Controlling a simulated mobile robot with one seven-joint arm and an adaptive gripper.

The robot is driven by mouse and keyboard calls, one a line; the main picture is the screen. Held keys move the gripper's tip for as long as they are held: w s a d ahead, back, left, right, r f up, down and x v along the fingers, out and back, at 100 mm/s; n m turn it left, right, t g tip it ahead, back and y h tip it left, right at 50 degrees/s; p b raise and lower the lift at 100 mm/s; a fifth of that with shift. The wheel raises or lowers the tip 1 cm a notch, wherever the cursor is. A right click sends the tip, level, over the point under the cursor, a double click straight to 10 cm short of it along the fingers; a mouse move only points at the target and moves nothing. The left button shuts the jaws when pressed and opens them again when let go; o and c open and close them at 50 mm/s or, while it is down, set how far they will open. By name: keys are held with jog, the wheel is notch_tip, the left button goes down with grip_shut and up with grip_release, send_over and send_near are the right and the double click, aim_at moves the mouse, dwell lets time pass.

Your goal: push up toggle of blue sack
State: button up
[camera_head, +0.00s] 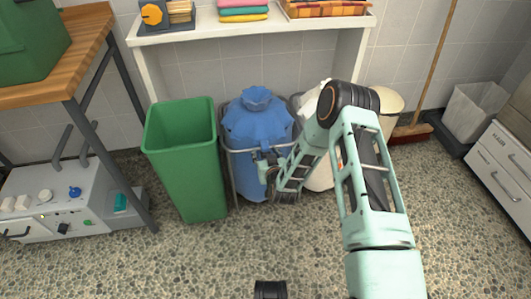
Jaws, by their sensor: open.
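The blue sack (262,122) has a gathered, knotted top and hangs in a metal frame on the floor below the shelf. My arm reaches in from the right. My gripper (265,170) is at the front of the sack, below the frame's upper rim. It is open, and it looks very close to the sack, but I cannot tell whether it touches. I cannot make out the toggle; it is too small or hidden by the gripper.
An empty green bin (193,170) stands close on the left of the sack. A white shelf (250,21) with folded towels (243,12) is above. Pale containers (386,101) stand behind my arm on the right. Pebbled floor (200,255) in front is mostly clear.

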jog(key=v, duration=1.2)
dwell(0.3)
jog(key=shift+r, duration=0.1)
dwell(0.3)
